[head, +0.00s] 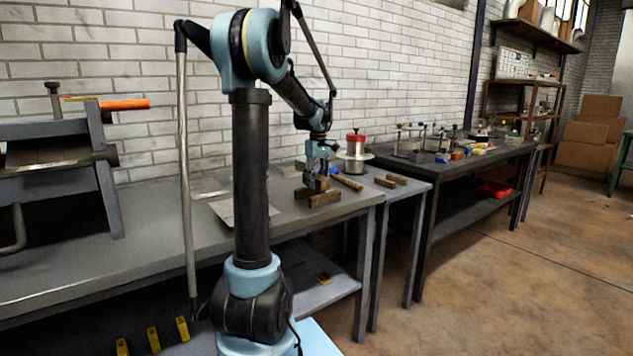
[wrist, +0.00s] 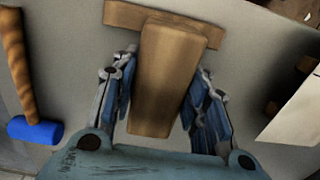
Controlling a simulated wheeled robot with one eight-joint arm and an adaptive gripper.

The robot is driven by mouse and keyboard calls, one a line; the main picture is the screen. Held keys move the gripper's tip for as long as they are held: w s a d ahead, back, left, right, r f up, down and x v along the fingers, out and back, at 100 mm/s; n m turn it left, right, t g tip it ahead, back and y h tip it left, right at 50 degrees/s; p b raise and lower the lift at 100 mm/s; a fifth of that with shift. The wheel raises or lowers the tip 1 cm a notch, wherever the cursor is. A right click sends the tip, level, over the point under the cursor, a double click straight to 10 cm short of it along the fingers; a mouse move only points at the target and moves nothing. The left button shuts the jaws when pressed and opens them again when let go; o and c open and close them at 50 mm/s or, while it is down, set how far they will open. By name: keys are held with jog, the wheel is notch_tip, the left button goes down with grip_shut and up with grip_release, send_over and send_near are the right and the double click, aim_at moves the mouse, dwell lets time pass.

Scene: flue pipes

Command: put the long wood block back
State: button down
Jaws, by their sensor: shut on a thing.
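My gripper (head: 320,163) points down over the grey bench and is shut on a wood block (head: 322,184). In the wrist view the held block (wrist: 163,80) stands between the two fingers (wrist: 160,95), its long side running away from my palm. A second wood block (head: 324,200) lies on the bench just below it. In the wrist view this second block (wrist: 125,15) lies crosswise behind the far end of the held one. I cannot tell whether the two touch, nor surely which is the long one.
A mallet with a wooden handle (head: 347,182) and blue head (wrist: 35,130) lies beside the blocks. A red-topped can (head: 355,139) stands behind. Two small wood blocks (head: 384,182) lie to the right. A metal machine (head: 60,150) is at the far left. The bench's front left is clear.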

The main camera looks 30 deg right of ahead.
aim_at(318, 176)
jog(key=shift+f, duration=0.4)
jog(key=c, duration=0.9)
grip_release()
jog(key=shift+c, duration=0.2)
jog(key=shift+r, duration=0.1)
notch_tip(318, 176, up, 13)
jog(key=shift+d, duration=0.1)
